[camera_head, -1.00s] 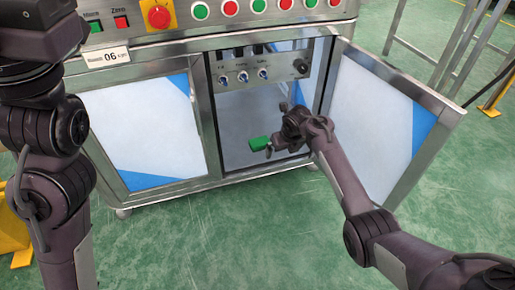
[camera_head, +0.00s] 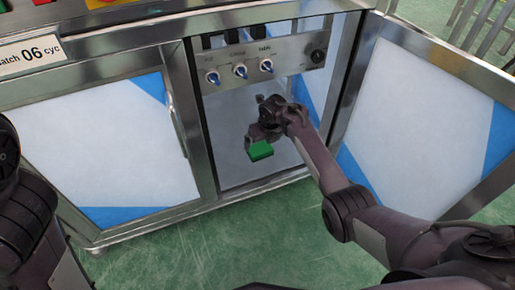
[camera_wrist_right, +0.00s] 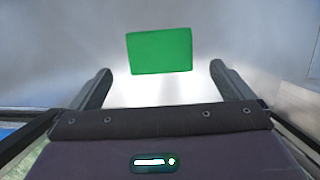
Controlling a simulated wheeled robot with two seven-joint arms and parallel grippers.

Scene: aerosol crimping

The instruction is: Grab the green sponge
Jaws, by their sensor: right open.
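The green sponge (camera_head: 260,150) is a small block inside the open cabinet, near the front of its floor. In the right wrist view the sponge (camera_wrist_right: 160,51) lies ahead of and between my two fingers, apart from both. My right gripper (camera_head: 256,142) reaches into the cabinet through its opening and is right at the sponge in the head view. In the right wrist view my right gripper (camera_wrist_right: 160,82) is open, with nothing between its pads. My left arm shows at the left edge of the head view, but its gripper is out of the picture.
The right cabinet door (camera_head: 420,120) stands swung open beside my right arm. The left door (camera_head: 100,140) is closed. A panel with several knobs (camera_head: 265,66) hangs above the sponge inside the opening. The cabinet floor around the sponge looks bare.

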